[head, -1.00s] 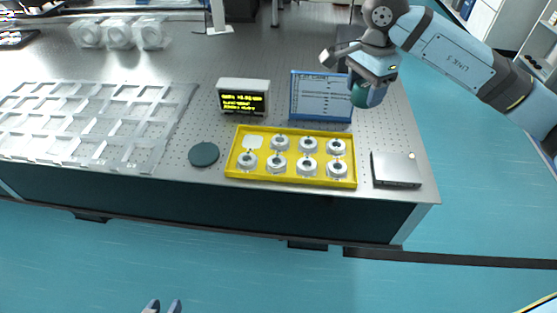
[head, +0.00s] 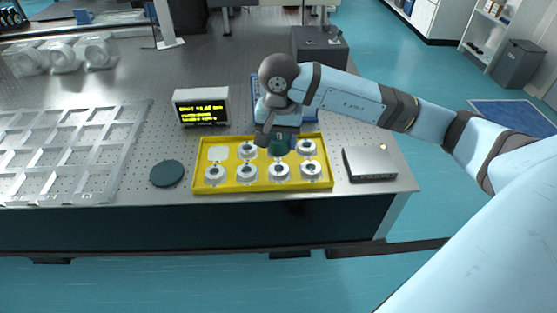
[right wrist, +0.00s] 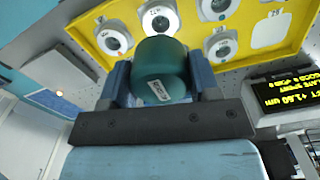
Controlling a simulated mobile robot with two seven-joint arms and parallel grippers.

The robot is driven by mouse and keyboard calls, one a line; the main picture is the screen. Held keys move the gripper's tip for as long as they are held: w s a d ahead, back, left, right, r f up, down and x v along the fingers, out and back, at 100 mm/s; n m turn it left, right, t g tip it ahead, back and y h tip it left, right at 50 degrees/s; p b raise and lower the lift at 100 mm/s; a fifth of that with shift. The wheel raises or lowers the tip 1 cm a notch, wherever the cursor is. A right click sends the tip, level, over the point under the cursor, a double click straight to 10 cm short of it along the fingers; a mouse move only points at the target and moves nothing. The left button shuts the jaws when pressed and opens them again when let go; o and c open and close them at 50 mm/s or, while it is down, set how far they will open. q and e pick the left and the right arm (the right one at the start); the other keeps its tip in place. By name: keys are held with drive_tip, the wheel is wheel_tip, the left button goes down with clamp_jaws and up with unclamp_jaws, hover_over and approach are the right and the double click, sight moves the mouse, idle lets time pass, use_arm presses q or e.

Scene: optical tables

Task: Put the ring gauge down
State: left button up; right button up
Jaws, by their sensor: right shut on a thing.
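The ring gauge (right wrist: 161,70) is a dark green cylinder with a small white label. My right gripper (right wrist: 160,80) is shut on it, one finger on each side, in the right wrist view. In the head view the right gripper (head: 279,138) is over the back part of the yellow tray (head: 198,188), with the green gauge (head: 284,145) partly hidden by the gripper. A round dark green pad (head: 167,174) lies bare on the table left of the tray. My left gripper is not in view.
The tray holds several silver rings and one empty pale square place at its back left. A display box (head: 201,107) stands behind the tray. A flat grey box (head: 370,163) lies to its right. A clear partitioned rack (head: 75,155) lies at left.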

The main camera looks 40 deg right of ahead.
sight(279, 169)
drive_tip(key=shift+f, duration=3.4)
drive_tip(key=shift+f+b, duration=0.2)
drive_tip(key=shift+b, duration=0.25)
drive_tip(key=o, duration=1.1)
drive_tip(key=shift+r, duration=0.1)
